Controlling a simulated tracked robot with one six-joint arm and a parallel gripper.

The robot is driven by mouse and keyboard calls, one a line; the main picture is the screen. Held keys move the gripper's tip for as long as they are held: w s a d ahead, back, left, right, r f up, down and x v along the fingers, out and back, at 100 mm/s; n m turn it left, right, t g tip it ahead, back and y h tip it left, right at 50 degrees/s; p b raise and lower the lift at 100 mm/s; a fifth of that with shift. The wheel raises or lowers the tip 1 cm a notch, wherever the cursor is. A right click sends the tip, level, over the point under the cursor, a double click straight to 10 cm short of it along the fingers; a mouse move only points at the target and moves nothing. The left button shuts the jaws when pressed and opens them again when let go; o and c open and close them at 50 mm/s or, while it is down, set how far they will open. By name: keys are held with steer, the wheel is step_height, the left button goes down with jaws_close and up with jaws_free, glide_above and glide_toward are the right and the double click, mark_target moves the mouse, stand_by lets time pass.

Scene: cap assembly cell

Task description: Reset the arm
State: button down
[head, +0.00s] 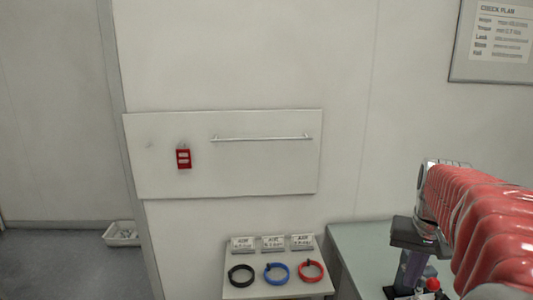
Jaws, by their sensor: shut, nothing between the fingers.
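My gripper (409,276) hangs at the lower right of the head view, below the grey wrist at the end of my red-sleeved arm. It points down over the right end of the grey-green table. Its fingers look closed together, with nothing seen between them. The fingertips are small and partly lost among dark and red parts behind or below them, so I cannot tell their exact height above the table.
A small table (240,292) holds black (231,277), blue (266,277) and red (301,270) rings before label cards. The green-grey table (360,245) adjoins it. A wall panel has a rail (262,138) and red tag (184,159). A white bin (122,240) stands on the floor.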

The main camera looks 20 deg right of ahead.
steer(key=s+a+n+t, duration=0.1)
steer(key=a+n, duration=0.1)
steer(key=a, duration=0.8)
steer(key=s+a+f+n+t, duration=0.1)
steer(key=a+n+t, duration=0.1)
steer(key=a, duration=0.8)
steer(key=s+a+f+n+t+y, duration=0.1)
steer(key=a+n, duration=0.3)
steer(key=a, duration=0.5)
steer(key=shift+a, duration=0.4)
steer(key=shift+s, duration=0.2)
